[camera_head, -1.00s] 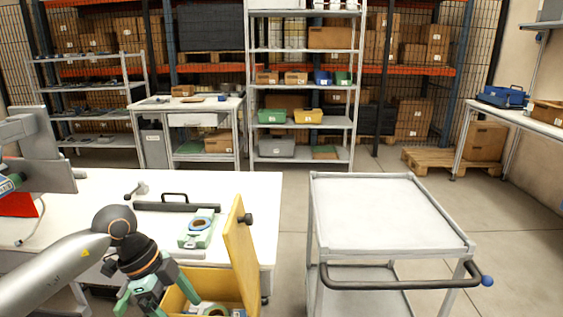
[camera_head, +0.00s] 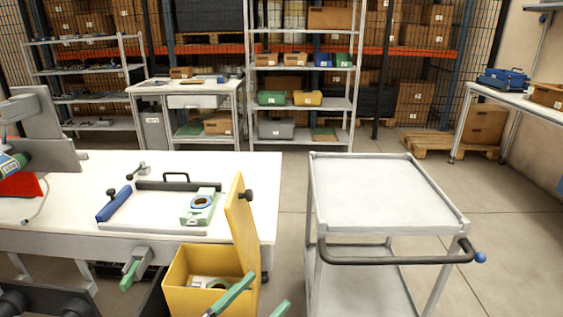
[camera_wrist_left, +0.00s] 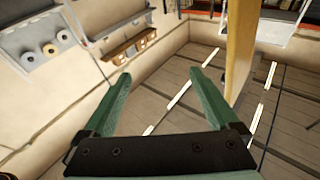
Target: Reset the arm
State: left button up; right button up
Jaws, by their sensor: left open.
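My left gripper (camera_head: 268,290) shows only as two green fingers at the bottom edge of the head view, in front of the yellow box (camera_head: 190,298). In the left wrist view its fingers (camera_wrist_left: 160,78) are spread wide with nothing between them. The yellow box has its lid (camera_head: 240,235) standing upright on the right side. A pale reel (camera_head: 215,283) lies inside the box, partly hidden by a finger. My right gripper is not in view.
A grey cart (camera_head: 385,190) with an empty top stands right of the box, with a dark handle (camera_head: 400,260). Shelves (camera_head: 300,102) stand behind. Floor between table and cart is clear.

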pick_arm(q)
jog(key=s+a+f+n+g+y, duration=0.1)
jog(key=s+a+f+n+y, duration=0.15)
jog(key=a+f+y, duration=0.35)
jog(key=s+a+f+n+y, duration=0.1)
jog(key=s+f+n+y, duration=0.2)
jog(key=f, duration=0.6)
jog(key=s+a+f+n+g+y, duration=0.25)
jog(key=s+f+g, duration=0.25)
jog(key=s+f, duration=0.4)
jog(key=s+a+r+p, duration=0.2)
jog(key=a+r+p, duration=0.1)
jog(key=r+p, duration=0.8)
jog(key=p, duration=0.5)
jog(key=shift+s+a+y, duration=0.15)
jog(key=shift+y, duration=0.2)
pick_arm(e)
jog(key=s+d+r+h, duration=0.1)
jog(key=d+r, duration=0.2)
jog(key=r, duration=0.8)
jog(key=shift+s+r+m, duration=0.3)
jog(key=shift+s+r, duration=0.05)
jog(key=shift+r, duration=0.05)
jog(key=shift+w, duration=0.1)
